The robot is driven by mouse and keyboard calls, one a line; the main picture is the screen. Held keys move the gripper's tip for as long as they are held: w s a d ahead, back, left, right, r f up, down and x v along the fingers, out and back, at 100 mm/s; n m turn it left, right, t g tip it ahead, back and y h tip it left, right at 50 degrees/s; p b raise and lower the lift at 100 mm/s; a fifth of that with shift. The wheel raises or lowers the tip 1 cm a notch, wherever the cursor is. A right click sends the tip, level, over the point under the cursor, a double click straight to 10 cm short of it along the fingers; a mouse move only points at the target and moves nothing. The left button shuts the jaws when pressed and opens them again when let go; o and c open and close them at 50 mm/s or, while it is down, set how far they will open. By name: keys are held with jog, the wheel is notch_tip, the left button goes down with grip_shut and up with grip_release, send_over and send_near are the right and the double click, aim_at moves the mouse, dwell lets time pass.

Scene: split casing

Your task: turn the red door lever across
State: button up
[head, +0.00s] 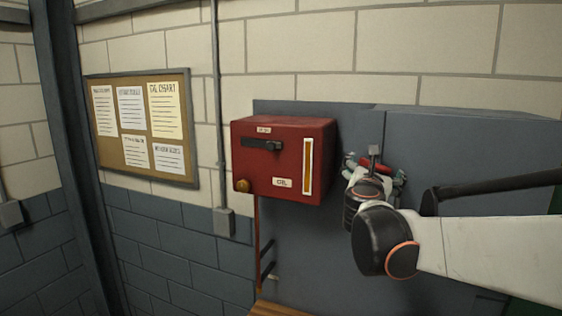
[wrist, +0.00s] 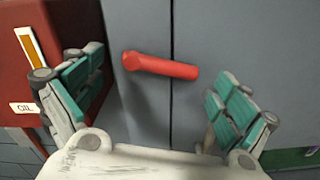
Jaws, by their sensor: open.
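The red door lever (wrist: 160,66) lies nearly level on the grey split casing (wrist: 226,30) in the wrist view. Its rounded left end sits on the left panel, and its right end reaches across the dark seam onto the right panel. My gripper (wrist: 150,95) is open, with one teal-padded finger on each side of the lever and a gap to both. Nothing is between the fingers' pads in contact. In the head view my gripper (head: 375,170) is in front of the casing, right of the red box, and mostly hides the lever.
A red oil box (head: 283,160) with a black handle and a yellow gauge strip juts out left of my gripper, close to its left finger in the wrist view. A cork notice board (head: 142,127) hangs further left. A wooden ledge (head: 275,308) shows below.

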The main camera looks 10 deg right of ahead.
jog(key=shift+x, duration=0.8)
jog(key=c, duration=1.5)
jog(key=n, duration=0.1)
jog(key=r+n+b, duration=0.1)
jog(key=n, duration=0.1)
jog(key=shift+s+r, duration=0.15)
jog(key=shift+s, duration=0.15)
jog(key=o, duration=1.3)
jog(key=shift+o, duration=1)
jog(key=shift+w, duration=0.25)
